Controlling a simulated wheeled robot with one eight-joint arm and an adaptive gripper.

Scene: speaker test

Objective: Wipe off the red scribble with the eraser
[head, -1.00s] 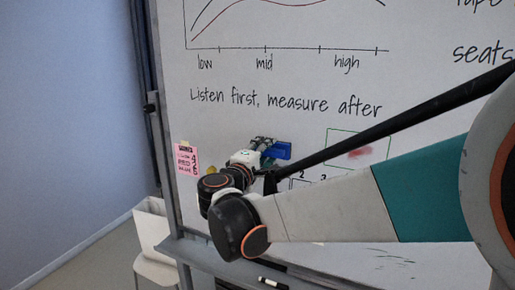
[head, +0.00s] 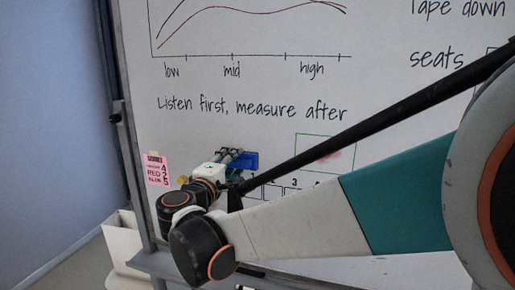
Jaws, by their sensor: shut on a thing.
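The red scribble (head: 334,158) is a faint, smeared red patch inside a green-outlined box on the whiteboard (head: 400,60). My arm's dark rod crosses in front of part of that box. The blue eraser (head: 245,161) is held by my gripper (head: 236,158), left of the green box, at or very near the board. Whether the eraser touches the board cannot be told. My gripper is shut on the eraser; its fingertips are small and partly hidden behind the eraser and wrist.
A pink note (head: 157,170) is stuck at the board's left edge. Handwritten text and a curve chart fill the board above. Numbered boxes (head: 273,192) lie below, partly behind my arm. A marker tray (head: 150,262) runs under the board. A white bin (head: 120,240) stands at lower left.

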